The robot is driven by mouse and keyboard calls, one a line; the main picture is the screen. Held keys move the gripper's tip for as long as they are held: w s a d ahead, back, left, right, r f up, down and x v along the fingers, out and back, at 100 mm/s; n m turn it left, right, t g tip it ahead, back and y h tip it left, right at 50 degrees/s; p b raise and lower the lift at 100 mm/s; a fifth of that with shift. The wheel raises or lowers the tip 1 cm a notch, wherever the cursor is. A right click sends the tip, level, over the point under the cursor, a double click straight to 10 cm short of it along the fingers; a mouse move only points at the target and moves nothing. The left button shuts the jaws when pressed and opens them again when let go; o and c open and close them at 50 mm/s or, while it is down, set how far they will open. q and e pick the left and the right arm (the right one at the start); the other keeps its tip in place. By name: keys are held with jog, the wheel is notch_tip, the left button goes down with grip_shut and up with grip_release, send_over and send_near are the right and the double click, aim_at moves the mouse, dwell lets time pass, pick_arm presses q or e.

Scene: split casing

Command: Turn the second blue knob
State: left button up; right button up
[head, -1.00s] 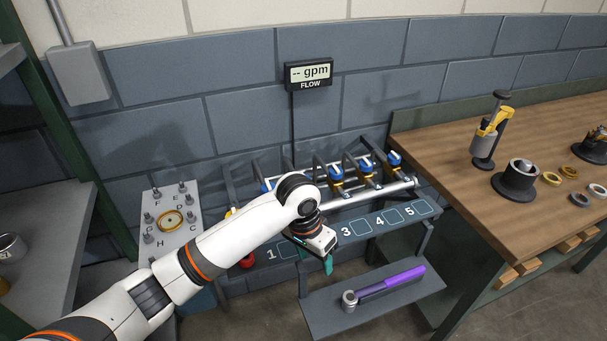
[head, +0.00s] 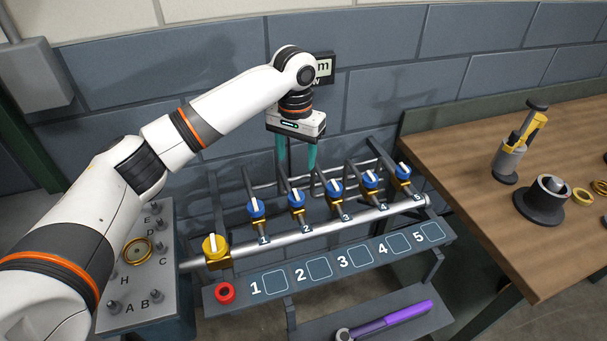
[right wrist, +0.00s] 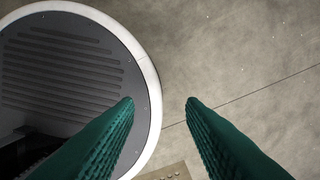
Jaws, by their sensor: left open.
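The second blue knob (head: 296,199) sits on the pipe rack above label 2, between blue knob 1 (head: 256,208) and blue knob 3 (head: 336,188). It has a white pointer bar on top and is in plain sight. My left gripper (head: 297,168) points down with its two green fingers apart and empty. In the picture it is just above and behind the second knob, and no contact shows. My right gripper (right wrist: 160,102) shows only in the right wrist view, with its green fingers apart and nothing between them, over the floor.
More blue knobs (head: 369,179) continue to the right. A yellow knob (head: 215,247) and a red button (head: 225,293) are at the left. The flow display (head: 325,68) is partly hidden by my left arm. A purple-handled tool (head: 392,319) lies on the lower shelf. A wooden bench (head: 470,220) stands right.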

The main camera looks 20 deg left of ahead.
pick_arm(q)
jog(key=p, duration=0.2)
send_over(296, 194)
notch_tip(296, 194, down, 6)
jog(key=shift+s+a+r, duration=0.1)
jog(key=shift+s+r, duration=0.05)
jog(key=shift+r, duration=0.1)
jog(key=f, duration=0.5)
jog(key=shift+w+f, duration=0.1)
jog(key=shift+w, duration=0.1)
jog(key=shift+f, duration=0.3)
jog(key=shift+c, duration=0.5)
jog(key=c, duration=0.9)
pick_arm(e)
jog(key=s+r, duration=0.2)
jog(key=shift+s+d+r, duration=0.15)
jog(key=shift+s+r, duration=0.1)
jog(key=shift+s, duration=0.1)
